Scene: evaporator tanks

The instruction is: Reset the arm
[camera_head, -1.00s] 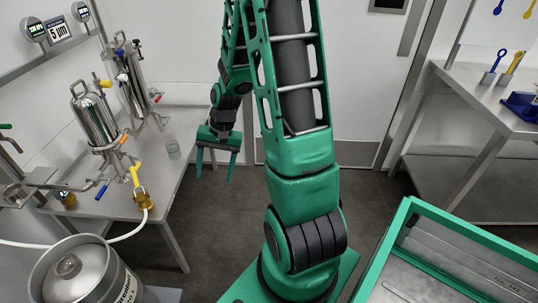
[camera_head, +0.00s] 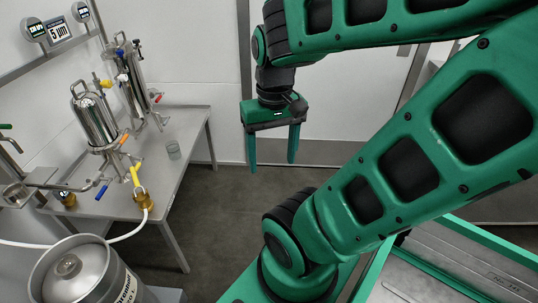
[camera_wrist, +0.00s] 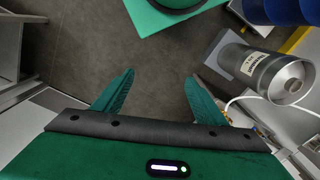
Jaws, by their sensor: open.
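My gripper (camera_head: 272,148) hangs pointing down in front of the white door, with its two green fingers apart and nothing between them. It is to the right of the steel table and touches nothing. In the wrist view my gripper (camera_wrist: 155,92) shows both fingers spread over the bare dark floor. My green arm fills the right half of the head view, its upper link running across the top and its lower link slanting up to the right.
A steel keg (camera_head: 80,275) with a white hose stands at front left. The floor (camera_head: 215,225) between is clear.

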